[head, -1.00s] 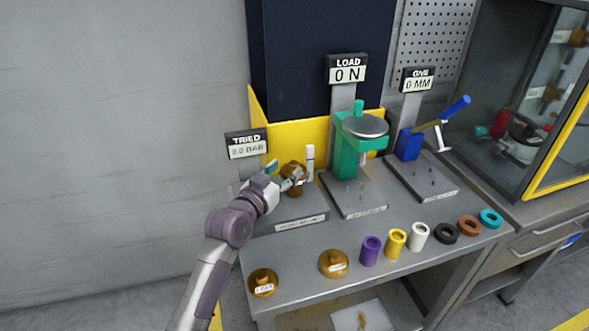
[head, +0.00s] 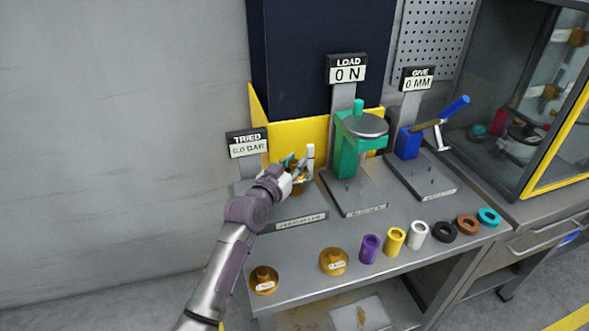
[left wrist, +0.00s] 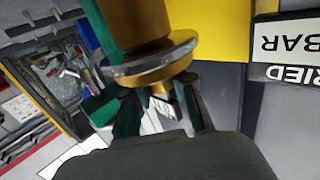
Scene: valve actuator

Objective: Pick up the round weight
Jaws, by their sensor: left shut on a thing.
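My left gripper (head: 297,172) is at the station under the sign reading TRIED 0.0 BAR. In the left wrist view its fingers (left wrist: 160,102) are shut around the narrow knob of a brass round weight (left wrist: 155,72). A wide rim and a brown cylinder show beyond the knob. In the head view the gripper hides most of this brass piece (head: 296,190). Two more brass round weights stand on the bench front, one at the left corner (head: 264,281) and one right of it (head: 333,262). My right gripper is not in view.
A green press (head: 347,150) and a blue lever station (head: 410,143) stand to the right. A purple sleeve (head: 369,247), a yellow sleeve (head: 395,241), a white sleeve (head: 417,231) and several rings line the front. A white upright piece (head: 310,160) is close beside the gripper.

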